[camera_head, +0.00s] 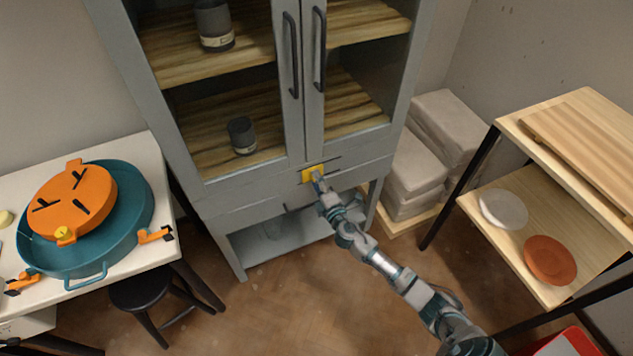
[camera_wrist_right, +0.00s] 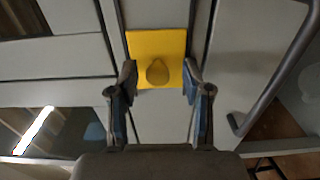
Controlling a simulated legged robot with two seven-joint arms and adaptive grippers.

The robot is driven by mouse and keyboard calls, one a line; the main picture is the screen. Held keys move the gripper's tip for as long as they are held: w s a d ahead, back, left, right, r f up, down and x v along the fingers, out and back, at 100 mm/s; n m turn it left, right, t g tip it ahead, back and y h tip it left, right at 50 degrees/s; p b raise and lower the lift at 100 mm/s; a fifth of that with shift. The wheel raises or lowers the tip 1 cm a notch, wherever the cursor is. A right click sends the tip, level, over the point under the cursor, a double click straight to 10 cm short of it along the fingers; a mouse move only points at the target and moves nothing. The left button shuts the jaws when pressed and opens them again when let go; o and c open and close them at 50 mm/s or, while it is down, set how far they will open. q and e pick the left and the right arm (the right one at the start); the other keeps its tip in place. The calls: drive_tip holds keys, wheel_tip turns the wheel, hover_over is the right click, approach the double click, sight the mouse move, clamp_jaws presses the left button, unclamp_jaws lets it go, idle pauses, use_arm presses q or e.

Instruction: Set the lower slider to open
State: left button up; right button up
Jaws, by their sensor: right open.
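A yellow square plate (camera_head: 311,174) sits on the front of the grey cabinet, just below its glass doors. In the right wrist view the yellow plate (camera_wrist_right: 142,42) carries a rounded yellow knob (camera_wrist_right: 157,71). My right gripper (camera_head: 319,182) is at the plate. In the wrist view its open fingertips (camera_wrist_right: 159,80) stand on either side of the knob, with gaps beside it, so it holds nothing. I cannot tell whether they touch the cabinet front. The arm hides part of the front below the plate. My left gripper is not in view.
The grey cabinet (camera_head: 226,198) has two dark vertical door handles (camera_head: 293,55). A white table (camera_head: 140,165) with a teal pan and orange pieces stands left, a black stool (camera_head: 141,292) below it. A wooden shelf unit (camera_head: 475,211) stands right. The floor before the cabinet is clear.

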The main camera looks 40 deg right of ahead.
clamp_jaws()
drive_tip(key=d, duration=0.2)
drive_tip(key=s+d, duration=0.1)
drive_tip(key=d, duration=0.3)
drive_tip(key=shift+s+f+b, duration=0.2)
drive_tip(key=shift+s+b, duration=0.1)
drive_tip(key=shift+d, duration=0.35)
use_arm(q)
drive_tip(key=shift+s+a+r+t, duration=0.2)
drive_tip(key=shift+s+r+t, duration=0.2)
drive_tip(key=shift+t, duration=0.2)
use_arm(e)
unclamp_jaws()
drive_tip(key=shift+s, duration=0.1)
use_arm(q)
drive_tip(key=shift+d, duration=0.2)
use_arm(e)
drive_tip(key=shift+d, duration=0.15)
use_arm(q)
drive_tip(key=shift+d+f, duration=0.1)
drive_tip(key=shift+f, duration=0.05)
